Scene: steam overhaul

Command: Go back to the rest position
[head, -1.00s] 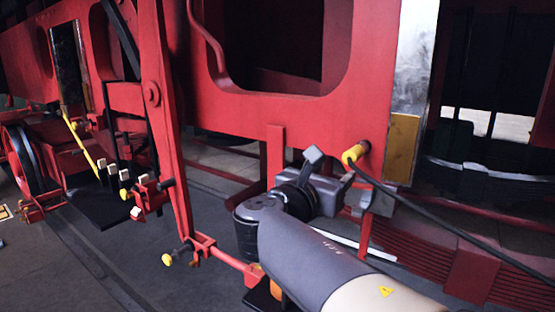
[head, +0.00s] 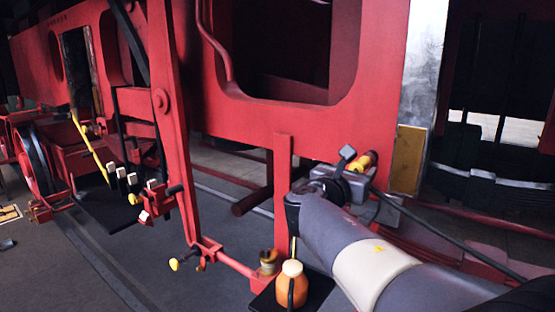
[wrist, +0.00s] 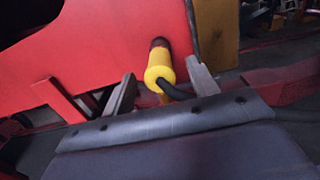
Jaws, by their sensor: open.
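My gripper (wrist: 160,85) is open in the wrist view, with one grey finger on each side of a yellow plug (wrist: 158,66). I see no finger clearly closed on the plug. The plug's far end meets a dark reddish fitting on the red panel (wrist: 85,55), and a black cable bends out of its near end. In the head view the gripper (head: 357,165) is at the lower right edge of the red panel, overlapping the yellow plug (head: 367,160). The far finger is mostly hidden there.
The black cable (head: 440,228) runs down to the right past my arm. Red rods and levers with yellow knobs (head: 174,264) stand left.

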